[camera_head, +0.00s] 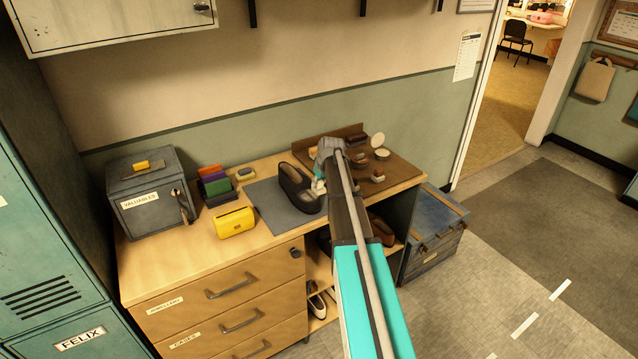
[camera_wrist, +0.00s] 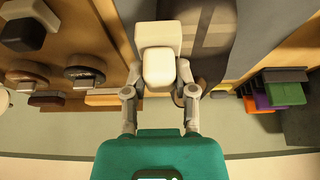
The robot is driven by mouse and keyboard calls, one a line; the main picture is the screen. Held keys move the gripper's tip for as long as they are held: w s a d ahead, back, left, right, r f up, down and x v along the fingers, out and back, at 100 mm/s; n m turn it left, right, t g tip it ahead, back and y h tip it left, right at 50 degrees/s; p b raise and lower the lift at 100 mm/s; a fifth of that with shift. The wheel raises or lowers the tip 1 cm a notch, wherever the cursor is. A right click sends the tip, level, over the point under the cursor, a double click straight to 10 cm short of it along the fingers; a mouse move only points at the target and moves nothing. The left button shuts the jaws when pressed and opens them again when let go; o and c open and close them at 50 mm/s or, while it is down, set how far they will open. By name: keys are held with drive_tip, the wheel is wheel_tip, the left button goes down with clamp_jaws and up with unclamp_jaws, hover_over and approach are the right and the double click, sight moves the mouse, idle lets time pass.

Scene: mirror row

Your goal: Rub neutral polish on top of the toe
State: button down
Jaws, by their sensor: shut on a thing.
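My gripper (camera_wrist: 160,92) is shut on a cream block-shaped applicator (camera_wrist: 160,68), with one finger on each side of it. In the head view the applicator's pale end (camera_head: 318,187) shows below my gripper, close to the toe end of a dark shoe (camera_head: 295,185). The shoe rests on a grey mat (camera_head: 268,203) on the cabinet top. I cannot tell whether the applicator touches the toe, as my gripper and arm cover part of that spot. Round polish tins (camera_wrist: 84,70) stand on a brown board (camera_head: 402,176) to the right of the shoe.
A yellow box (camera_head: 235,222) and coloured items (camera_head: 214,182) stand left of the mat, beside a grey valuables box (camera_head: 150,195). A pale round disc (camera_head: 378,139) stands at the back of the board. Bare wood (camera_head: 195,244) shows along the cabinet's front left.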

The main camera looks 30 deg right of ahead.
drive_tip(key=shift+a, duration=2)
drive_tip(key=shift+a, duration=0.15)
drive_tip(key=shift+s+a, duration=0.2)
drive_tip(key=shift+a, duration=1.7)
drive_tip(key=shift+w, duration=0.55)
drive_tip(key=shift+d, duration=0.1)
